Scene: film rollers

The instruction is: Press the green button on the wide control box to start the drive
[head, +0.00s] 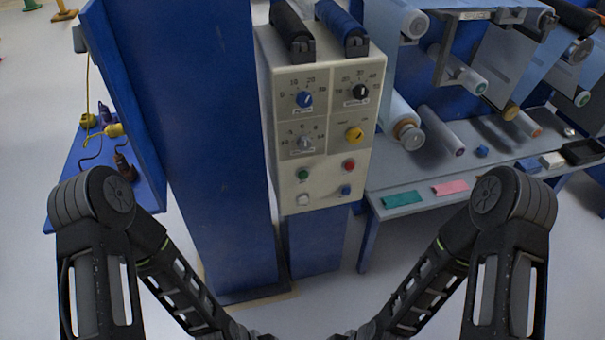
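The wide control box (327,130) is cream-coloured and stands upright on a blue stand in the middle of the head view. Its green button (303,175) is at the lower left of the front panel. A red button (349,165) is to its right, with a white button (303,200) and a blue button (346,190) below. Knobs with dials fill the upper panel. Both my arms reach down and inward, well below and apart from the box. My grippers lie at or past the bottom edge, and their fingers are not visible.
A tall blue column (205,130) stands directly left of the box. A grey bench (450,165) with film rollers (437,130), a green pad (402,199) and a pink pad (450,187) is on the right. A low blue table (90,160) with tools is at left. The floor in front is clear.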

